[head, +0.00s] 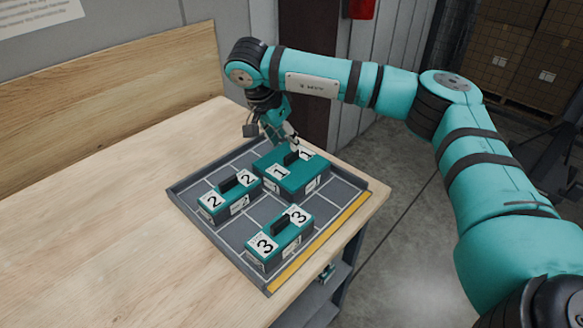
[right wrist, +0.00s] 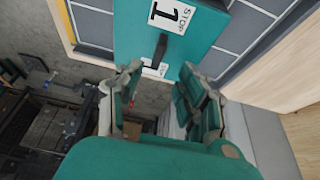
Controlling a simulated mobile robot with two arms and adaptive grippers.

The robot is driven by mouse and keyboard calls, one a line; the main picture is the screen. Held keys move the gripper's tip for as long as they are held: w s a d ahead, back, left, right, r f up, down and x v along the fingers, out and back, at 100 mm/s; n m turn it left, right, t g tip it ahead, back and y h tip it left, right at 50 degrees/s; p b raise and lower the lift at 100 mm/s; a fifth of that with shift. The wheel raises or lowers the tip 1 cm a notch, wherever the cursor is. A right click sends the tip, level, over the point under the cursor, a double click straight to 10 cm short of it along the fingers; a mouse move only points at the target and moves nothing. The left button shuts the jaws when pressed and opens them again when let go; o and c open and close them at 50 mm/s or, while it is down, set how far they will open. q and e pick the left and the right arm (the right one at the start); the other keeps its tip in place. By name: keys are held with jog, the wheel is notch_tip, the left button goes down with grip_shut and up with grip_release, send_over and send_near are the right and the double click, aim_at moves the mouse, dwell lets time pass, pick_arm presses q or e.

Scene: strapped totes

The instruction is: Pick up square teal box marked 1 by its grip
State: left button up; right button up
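The square teal box marked 1 (head: 309,173) sits in the back part of a grey tray, with a black upright grip (head: 291,157) at the middle of its lid between two "1" labels. The box (right wrist: 129,32) and its black grip (right wrist: 160,47) also show in the right wrist view. My right gripper (head: 287,140) is above the box's back edge, close to the grip. In the right wrist view its fingers (right wrist: 160,72) are spread with nothing between them, and the grip lies just beyond the fingertips. My left gripper is not in view.
The grey gridded tray (head: 342,190) has a yellow strip (head: 320,241) along its right side and lies near the table's right edge. Smaller teal boxes marked 2 (head: 216,209) and 3 (head: 277,253) stand in it. The wooden table (head: 110,220) is clear on the left.

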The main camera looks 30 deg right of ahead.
aim_at(291, 153)
jog(key=x, duration=0.1)
jog(key=p+x, duration=0.1)
jog(key=x, duration=0.3)
jog(key=shift+s+a+f, duration=0.15)
jog(key=shift+s+f, duration=0.1)
jog(key=shift+c, duration=0.2)
grip_shut()
jog(key=shift+r, duration=0.15)
